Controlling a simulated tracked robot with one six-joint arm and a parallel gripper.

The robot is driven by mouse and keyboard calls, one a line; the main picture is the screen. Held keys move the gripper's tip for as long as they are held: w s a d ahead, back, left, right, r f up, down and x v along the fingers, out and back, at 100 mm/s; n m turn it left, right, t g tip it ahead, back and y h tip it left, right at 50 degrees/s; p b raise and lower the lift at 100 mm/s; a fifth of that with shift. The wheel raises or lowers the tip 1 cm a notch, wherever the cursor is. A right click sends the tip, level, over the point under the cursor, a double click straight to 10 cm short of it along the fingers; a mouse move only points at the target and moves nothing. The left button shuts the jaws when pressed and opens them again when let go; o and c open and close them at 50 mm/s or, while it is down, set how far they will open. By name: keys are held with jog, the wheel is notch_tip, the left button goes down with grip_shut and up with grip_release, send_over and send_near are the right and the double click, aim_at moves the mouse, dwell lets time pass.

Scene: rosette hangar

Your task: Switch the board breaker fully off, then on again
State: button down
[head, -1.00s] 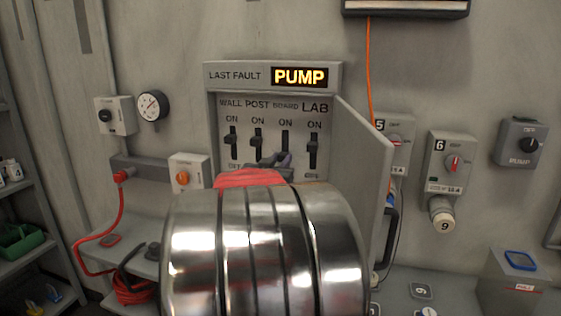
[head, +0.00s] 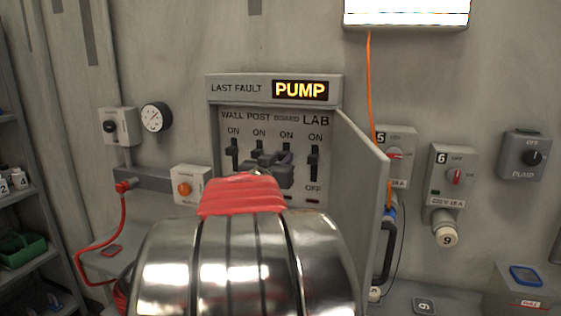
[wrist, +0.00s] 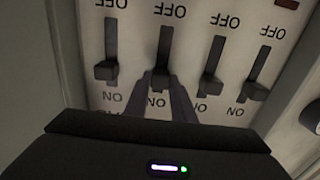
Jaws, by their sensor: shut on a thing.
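The board breaker (head: 286,150) is the third of several black levers in an open grey panel (head: 212,115), under ON marks. The upside-down wrist view shows it second from the left (wrist: 165,48), its handle near the ON end of its slot. My gripper (wrist: 161,88) is shut on this handle, one finger on each side. In the head view my gripper (head: 276,165) covers the lower part of the board slot. My silver and red arm hides what is below. The wall, post and lab levers also sit near ON.
The panel door (head: 360,190) stands open on the right. The lab lever (head: 314,158) and post lever (head: 258,153) flank the gripped one closely. A display (head: 300,90) reads PUMP. Switch boxes (head: 450,175) line the wall to the right.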

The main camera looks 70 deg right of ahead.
jog(key=c, duration=1.5)
grip_release()
jog(key=shift+r, duration=0.15)
jog(key=shift+a, duration=0.1)
jog(key=a, duration=0.9)
jog(key=s+a, duration=0.1)
jog(key=a, duration=0.3)
jog(key=shift+a, duration=0.35)
